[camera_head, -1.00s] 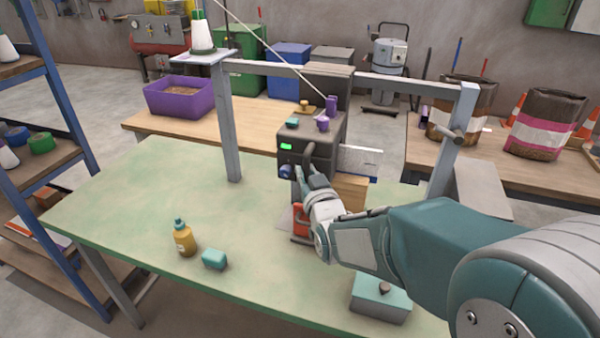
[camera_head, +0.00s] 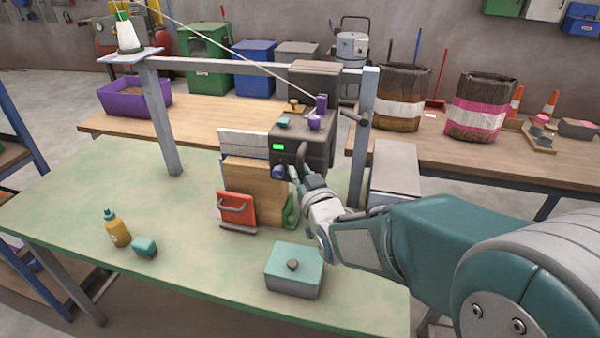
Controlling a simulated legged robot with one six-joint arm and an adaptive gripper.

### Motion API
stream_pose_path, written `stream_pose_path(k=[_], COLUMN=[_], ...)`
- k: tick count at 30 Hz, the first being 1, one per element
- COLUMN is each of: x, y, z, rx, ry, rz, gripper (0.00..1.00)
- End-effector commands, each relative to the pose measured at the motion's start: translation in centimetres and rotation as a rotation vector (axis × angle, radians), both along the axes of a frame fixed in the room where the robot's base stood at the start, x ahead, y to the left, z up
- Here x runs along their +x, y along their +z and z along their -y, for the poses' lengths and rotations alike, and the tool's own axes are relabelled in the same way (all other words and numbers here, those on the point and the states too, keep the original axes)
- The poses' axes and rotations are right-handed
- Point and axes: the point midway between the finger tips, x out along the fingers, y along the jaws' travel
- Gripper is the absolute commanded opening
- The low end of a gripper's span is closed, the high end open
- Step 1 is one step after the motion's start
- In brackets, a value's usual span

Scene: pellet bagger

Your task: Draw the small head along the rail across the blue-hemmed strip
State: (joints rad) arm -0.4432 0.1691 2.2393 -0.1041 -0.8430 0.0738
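The small head (camera_head: 310,133) is a dark grey box with a green light on its front and purple parts on top. It hangs at the rail (camera_head: 235,68) near the right post. The strip (camera_head: 243,143) is pale and stands upright along the top of a wooden block (camera_head: 254,184), left of the head. I cannot make out its blue hem clearly. My gripper (camera_head: 303,170) is at the head's front, its fingers around the dark handle there and seemingly shut on it. The fingertips are partly hidden against the head.
A red clamp with a grey handle (camera_head: 237,210) is at the block's front. The right post (camera_head: 362,135) stands close to the head.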

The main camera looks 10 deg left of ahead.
Motion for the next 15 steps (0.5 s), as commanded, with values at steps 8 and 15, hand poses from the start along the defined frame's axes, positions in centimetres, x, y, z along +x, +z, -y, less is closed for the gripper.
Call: stream_pose_path(k=[8,15], x=[0.18,0.16], y=[0.20,0.16], z=[1.06,1.51], rx=[0.009,0.012], ry=[-0.017,-0.018], rz=[0.001,-0.003], gripper=[0.00,0.53])
